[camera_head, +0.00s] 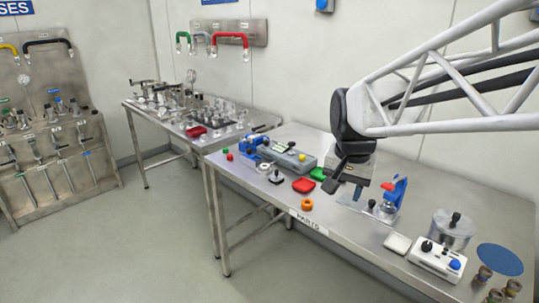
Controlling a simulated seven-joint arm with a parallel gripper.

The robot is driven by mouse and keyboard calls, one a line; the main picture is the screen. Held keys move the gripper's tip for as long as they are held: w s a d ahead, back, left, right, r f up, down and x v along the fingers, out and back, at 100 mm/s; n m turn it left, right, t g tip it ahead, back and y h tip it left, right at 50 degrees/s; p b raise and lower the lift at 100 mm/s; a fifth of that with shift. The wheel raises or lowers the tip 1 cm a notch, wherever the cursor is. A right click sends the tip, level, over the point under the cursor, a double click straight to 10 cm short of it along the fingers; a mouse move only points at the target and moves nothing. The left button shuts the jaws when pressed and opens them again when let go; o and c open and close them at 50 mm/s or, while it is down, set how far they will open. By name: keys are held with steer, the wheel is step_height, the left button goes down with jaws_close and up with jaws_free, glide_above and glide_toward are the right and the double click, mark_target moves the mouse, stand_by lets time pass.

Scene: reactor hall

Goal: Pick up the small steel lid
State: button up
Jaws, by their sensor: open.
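My gripper (343,190) is open, with dark fingers pointing down over the middle of the table. It is to the right of the small lid and clearly apart from it. Nothing shows between the fingers. A larger steel pot with a black-knobbed lid (453,229) stands at the table's right.
A blue press-like fixture (396,192) stands right of my gripper. A white control box (438,260) is near the front edge.

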steer(key=w+a+m, duration=0.2)
steer(key=w+m, duration=0.1)
steer(key=w, duration=1)
steer(key=m+g, duration=0.2)
steer(key=m, duration=0.8)
glide_above(277, 171)
step_height(277, 171, down, 17)
steer(key=shift+f, duration=0.1)
steer(key=shift+w+a+f, duration=0.15)
steer(key=shift+w+f, duration=0.1)
steer(key=shift+w, duration=0.05)
steer(key=shift+f, duration=1.25)
steer(key=shift+f, duration=2.6)
